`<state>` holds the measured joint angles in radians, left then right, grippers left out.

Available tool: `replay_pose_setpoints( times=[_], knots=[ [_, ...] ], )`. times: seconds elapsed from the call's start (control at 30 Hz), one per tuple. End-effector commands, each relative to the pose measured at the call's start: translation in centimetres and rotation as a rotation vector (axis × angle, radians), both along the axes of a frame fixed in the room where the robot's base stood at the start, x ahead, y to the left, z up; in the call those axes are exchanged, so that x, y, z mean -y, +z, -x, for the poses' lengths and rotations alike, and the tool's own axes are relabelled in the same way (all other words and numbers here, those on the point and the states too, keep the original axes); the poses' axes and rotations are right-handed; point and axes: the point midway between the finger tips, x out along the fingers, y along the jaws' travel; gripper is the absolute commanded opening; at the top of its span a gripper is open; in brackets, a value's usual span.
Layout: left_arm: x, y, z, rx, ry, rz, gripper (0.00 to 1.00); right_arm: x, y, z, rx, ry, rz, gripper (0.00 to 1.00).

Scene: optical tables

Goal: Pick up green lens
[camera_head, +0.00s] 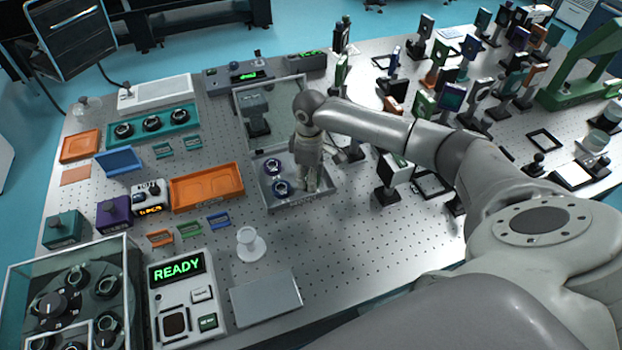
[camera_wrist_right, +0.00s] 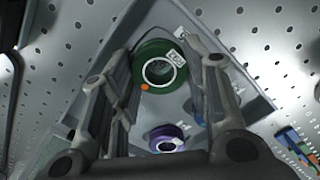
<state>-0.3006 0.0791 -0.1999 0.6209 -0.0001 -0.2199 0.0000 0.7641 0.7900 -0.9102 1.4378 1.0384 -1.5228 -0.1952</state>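The green lens (camera_wrist_right: 140,56) is a dark green ring with a clear centre, a pale tag and an orange dot. It lies in a grey, low-walled tray (camera_wrist_right: 245,80). My right gripper (camera_wrist_right: 158,52) points down into the tray, with one finger on each side of the green lens. The fingers are apart; whether they touch its rim I cannot tell. In the head view my right gripper (camera_head: 308,186) is over the right part of the tray (camera_head: 300,202) and hides the green lens. My left gripper is not in view.
A purple lens (camera_wrist_right: 166,132) sits in the same tray, beside the green one. Two bluish lenses show in the tray's left part (camera_head: 272,166) (camera_head: 280,188). A clear panel (camera_head: 270,90) stands at its back. Mounted optics (camera_head: 452,97) crowd the right; an orange tray (camera_head: 207,187) is left.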

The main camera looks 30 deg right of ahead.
Motion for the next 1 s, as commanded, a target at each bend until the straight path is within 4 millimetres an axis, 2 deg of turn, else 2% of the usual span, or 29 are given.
replay_pose_setpoints(
  times=[0.37,0.53,0.63,0.9,1.0],
  knots=[
    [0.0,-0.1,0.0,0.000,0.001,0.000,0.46,0.0,0.3,0.0,0.001,0.000,-0.001,0.19],
    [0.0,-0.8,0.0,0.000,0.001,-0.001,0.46,0.0,1.6,-0.1,0.004,-0.001,-0.002,0.19],
    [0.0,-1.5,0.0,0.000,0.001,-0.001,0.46,-0.1,3.2,-0.2,0.006,0.000,-0.002,0.19],
    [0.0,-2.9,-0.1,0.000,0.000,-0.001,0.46,-4.5,9.3,-3.4,0.008,0.002,-0.005,0.19],
    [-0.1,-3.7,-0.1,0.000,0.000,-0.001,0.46,-6.8,10.2,-4.9,0.003,0.003,-0.005,0.19]
  ],
)
